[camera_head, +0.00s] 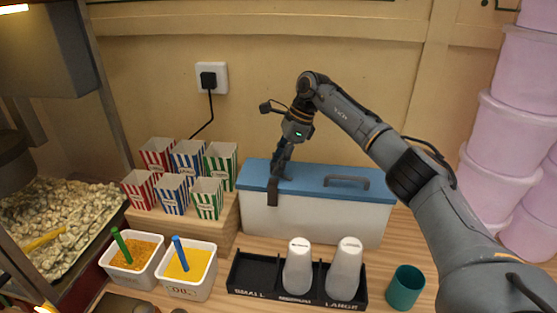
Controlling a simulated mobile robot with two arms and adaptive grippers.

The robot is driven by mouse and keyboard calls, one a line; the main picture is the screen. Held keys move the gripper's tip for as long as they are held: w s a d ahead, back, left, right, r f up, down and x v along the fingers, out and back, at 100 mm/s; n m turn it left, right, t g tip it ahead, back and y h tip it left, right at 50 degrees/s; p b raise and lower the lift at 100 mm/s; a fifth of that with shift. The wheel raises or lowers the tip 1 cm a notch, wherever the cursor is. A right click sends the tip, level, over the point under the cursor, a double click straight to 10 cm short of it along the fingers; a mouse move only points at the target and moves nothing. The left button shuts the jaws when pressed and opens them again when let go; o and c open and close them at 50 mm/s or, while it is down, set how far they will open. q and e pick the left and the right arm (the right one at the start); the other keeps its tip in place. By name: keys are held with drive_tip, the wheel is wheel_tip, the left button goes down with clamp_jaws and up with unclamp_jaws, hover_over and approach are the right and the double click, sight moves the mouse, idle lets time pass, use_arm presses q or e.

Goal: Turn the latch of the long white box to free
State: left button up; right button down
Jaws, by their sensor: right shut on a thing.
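The long white box (325,216) stands against the back wall, with a blue lid (310,177) and a grey handle on the lid. A dark latch (273,194) sits at the lid's front edge, left of the handle, and hangs down over the box front. My right gripper (280,172) reaches down from above and is shut on the latch's upper part. The fingers hide part of the latch, so its exact turn is hard to tell. My left gripper is not in view.
A black rack (258,275) with two white cups stands in front of the box, beside a teal cup (405,287). Striped popcorn boxes (189,160) stand on a wooden step at left, behind two tubs (186,269). Pink tubs (510,125) are stacked at right.

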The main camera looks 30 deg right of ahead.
drive_tip(key=n+g, duration=0.1)
drive_tip(key=n, duration=0.1)
drive_tip(key=n+p, duration=0.1)
drive_tip(key=n, duration=0.2)
drive_tip(key=shift+w+g, duration=0.2)
drive_tip(key=shift+g, duration=0.2)
drive_tip(key=shift+n, duration=0.3)
drive_tip(key=c, duration=1)
unclamp_jaws()
drive_tip(key=shift+r, duration=0.1)
wheel_tip(320, 180, up, 10)
drive_tip(key=shift+f, duration=0.1)
drive_tip(key=shift+f, duration=0.1)
